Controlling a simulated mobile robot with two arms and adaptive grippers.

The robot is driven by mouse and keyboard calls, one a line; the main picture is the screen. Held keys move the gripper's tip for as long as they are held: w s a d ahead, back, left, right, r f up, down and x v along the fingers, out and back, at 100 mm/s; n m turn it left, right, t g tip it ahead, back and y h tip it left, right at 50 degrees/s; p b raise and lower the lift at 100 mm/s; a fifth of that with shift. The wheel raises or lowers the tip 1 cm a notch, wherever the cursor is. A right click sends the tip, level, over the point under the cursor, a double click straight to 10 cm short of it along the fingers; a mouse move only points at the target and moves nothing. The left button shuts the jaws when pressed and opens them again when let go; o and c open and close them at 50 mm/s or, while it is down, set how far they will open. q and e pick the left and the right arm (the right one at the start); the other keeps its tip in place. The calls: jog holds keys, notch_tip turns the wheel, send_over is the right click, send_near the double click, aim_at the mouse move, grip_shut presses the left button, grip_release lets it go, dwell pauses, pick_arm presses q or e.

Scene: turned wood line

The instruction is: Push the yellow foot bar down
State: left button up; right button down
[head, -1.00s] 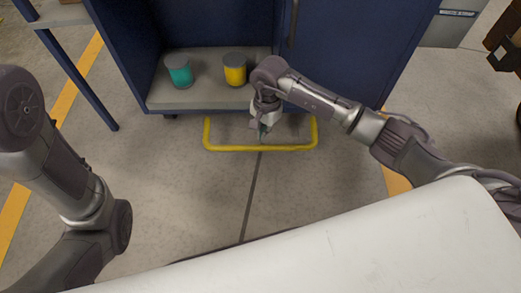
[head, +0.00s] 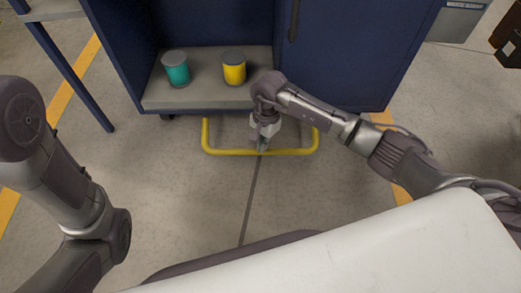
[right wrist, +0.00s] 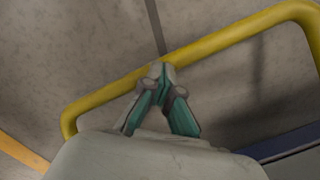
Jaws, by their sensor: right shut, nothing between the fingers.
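The yellow foot bar (head: 222,152) is a U-shaped tube that sticks out low at the front of the blue cabinet. It also shows across the right wrist view (right wrist: 230,40). My right gripper (head: 262,146) is shut and empty, pointing down at the middle of the bar. In the right wrist view its closed fingertips (right wrist: 160,72) overlap the bar near its middle; they look at or just above it, and I cannot tell if they touch. My left arm is at the left of the head view, but its gripper is not in view.
The blue cabinet (head: 345,50) stands behind the bar. Its open bay has a grey shelf (head: 205,97) with a teal can (head: 176,70) and a yellow can (head: 234,70). The concrete floor (head: 200,200) in front of the bar is clear, with orange lines at the sides.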

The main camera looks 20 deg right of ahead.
jog(key=shift+s+a+f, duration=0.15)
jog(key=shift+s+f, duration=0.15)
jog(key=shift+w+d+r, duration=0.25)
jog(key=shift+w+d, duration=0.2)
jog(key=shift+d, duration=0.25)
jog(key=shift+w+d+r, duration=0.2)
jog(key=shift+w+d, duration=0.2)
jog(key=shift+d, duration=0.25)
jog(key=shift+s+a, duration=0.1)
